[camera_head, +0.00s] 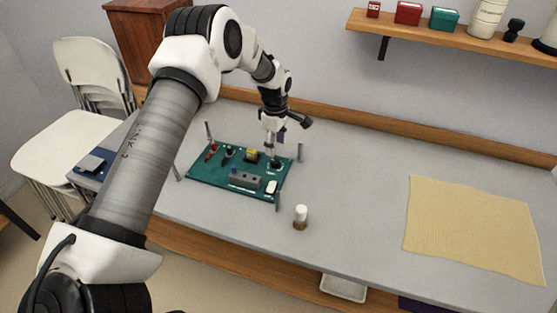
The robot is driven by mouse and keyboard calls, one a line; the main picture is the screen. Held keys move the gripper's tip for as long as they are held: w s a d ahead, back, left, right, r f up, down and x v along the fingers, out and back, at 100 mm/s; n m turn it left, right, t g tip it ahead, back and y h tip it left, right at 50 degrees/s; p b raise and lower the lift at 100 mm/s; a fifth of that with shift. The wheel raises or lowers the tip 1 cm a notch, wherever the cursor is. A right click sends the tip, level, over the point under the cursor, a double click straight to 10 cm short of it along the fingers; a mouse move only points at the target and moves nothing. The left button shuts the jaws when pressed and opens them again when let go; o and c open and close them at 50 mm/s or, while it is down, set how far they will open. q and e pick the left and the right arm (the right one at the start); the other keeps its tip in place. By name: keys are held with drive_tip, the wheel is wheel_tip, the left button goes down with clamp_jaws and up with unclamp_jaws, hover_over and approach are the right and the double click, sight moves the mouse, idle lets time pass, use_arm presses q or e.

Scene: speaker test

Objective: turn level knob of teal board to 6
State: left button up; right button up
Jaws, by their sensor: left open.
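The teal board (214,173) lies on the grey table left of the middle, with posts at its corners. It carries red and black parts at its left, a yellow part (252,155), a grey block (245,180) and a white part (271,187). A dark round knob (276,163) sits near its right back corner. My left gripper (274,154) points down just above this knob, its jaws open. I cannot tell whether the fingers touch the knob. The knob's scale and pointer are too small to read. My right gripper is not in view.
A small white-topped cylinder (301,216) stands right of the board. A tan cloth (474,230) lies at the table's right. A wall shelf (460,38) holds boxes and jars. White chairs (70,140) stand at the left. The table between board and cloth is mostly clear.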

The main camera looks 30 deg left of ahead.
sight(275, 161)
use_arm(q)
drive_tip(key=f, duration=0.5)
drive_tip(key=shift+s+f+p, duration=0.2)
drive_tip(key=shift+s+p, duration=0.1)
drive_tip(key=shift+s, duration=0.05)
drive_tip(key=shift+w+f, duration=0.2)
drive_tip(key=shift+f, duration=0.3)
drive_tip(key=shift+s+r, duration=0.1)
drive_tip(key=shift+r, duration=0.05)
drive_tip(key=shift+c, duration=1)
clamp_jaws()
